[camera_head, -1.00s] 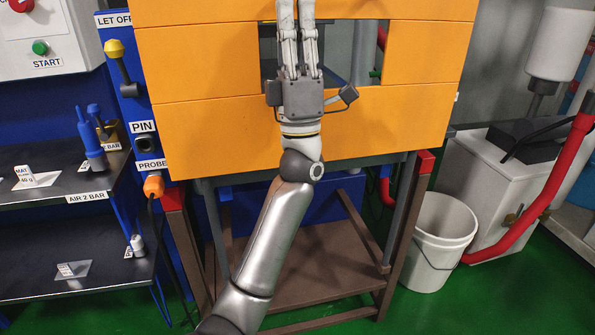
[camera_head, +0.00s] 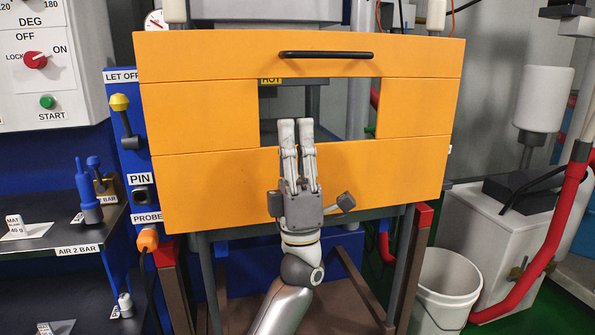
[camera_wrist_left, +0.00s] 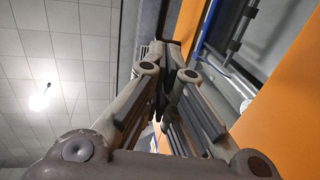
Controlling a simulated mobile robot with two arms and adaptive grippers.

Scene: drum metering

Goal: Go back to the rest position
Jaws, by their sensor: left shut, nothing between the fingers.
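In the left wrist view the gripper (camera_wrist_left: 168,62) also shows shut and empty, with the orange panel (camera_wrist_left: 282,110) at the right. The gripper appears apart from the black handle (camera_head: 326,55), which is higher on the panel. My right gripper is not in view.
A control cabinet (camera_head: 50,75) and a shelf of fittings (camera_head: 60,225) stand at the left. A white bucket (camera_head: 446,285) stands on the green floor at the right, near a red pipe (camera_head: 545,245) and a grey box (camera_head: 455,222). Free air lies in front of the panel.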

